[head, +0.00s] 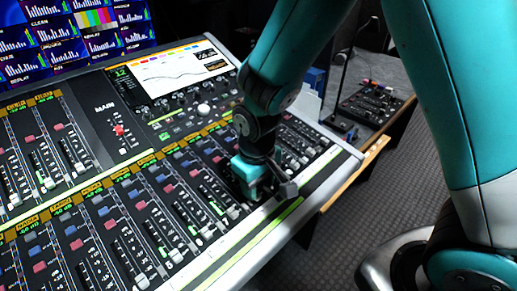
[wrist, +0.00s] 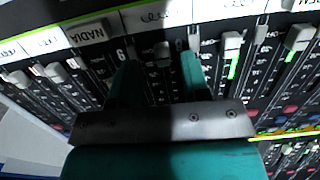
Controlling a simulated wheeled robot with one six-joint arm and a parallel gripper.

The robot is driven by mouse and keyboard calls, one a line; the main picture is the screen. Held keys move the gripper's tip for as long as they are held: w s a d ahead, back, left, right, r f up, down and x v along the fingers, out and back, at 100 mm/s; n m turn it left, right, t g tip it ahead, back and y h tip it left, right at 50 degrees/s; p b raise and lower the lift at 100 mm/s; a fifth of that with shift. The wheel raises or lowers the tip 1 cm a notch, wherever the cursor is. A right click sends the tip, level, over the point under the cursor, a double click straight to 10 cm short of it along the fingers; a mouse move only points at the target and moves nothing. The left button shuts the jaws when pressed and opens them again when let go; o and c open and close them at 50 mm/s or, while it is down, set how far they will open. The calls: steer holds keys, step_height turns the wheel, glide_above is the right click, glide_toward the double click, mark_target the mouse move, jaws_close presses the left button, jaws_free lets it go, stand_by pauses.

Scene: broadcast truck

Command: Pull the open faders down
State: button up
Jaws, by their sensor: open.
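The mixing console (head: 215,240) fills the left of the head view, with a lower bank of channel faders along its front. My gripper (head: 252,172) is over the right part of that bank. In the wrist view my gripper (wrist: 158,62) is open, its two teal fingers pointing at the fader strips. My arm hides some faders in the head view.
A console screen (head: 175,70) stands behind the faders, with a monitor wall (head: 85,30) at the back left. A second fader bank (head: 40,150) lies farther back. A small black control panel (head: 372,105) sits on the desk at right. Carpeted floor is right of the console.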

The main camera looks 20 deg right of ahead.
step_height(320, 180, up, 15)
steer(key=p, duration=0.1)
steer(key=shift+s+a+r, duration=0.1)
steer(key=shift+r, duration=0.05)
stand_by(0.3)
steer(key=s+r+n+y+p, duration=0.1)
steer(key=s+r+y, duration=0.1)
steer(key=s, duration=0.5)
steer(key=s+r+n+y+p, duration=0.1)
steer(key=s+r+y, duration=0.1)
steer(key=s+r, duration=0.3)
steer(key=s, duration=0.3)
steer(key=shift+a+n, duration=0.25)
steer(key=shift+n, duration=0.05)
stand_by(2.7)
steer(key=w+d+f+m+h, duration=0.1)
steer(key=w+d+f+h, duration=0.2)
steer(key=w, duration=0.8)
steer(key=w+d+f+m+h, duration=0.15)
steer(key=w+f, duration=0.25)
steer(key=w, duration=0.7)
steer(key=shift+y, duration=0.25)
steer(key=f, duration=1.7)
steer(key=shift+s+d, duration=0.2)
steer(key=shift+d, duration=0.2)
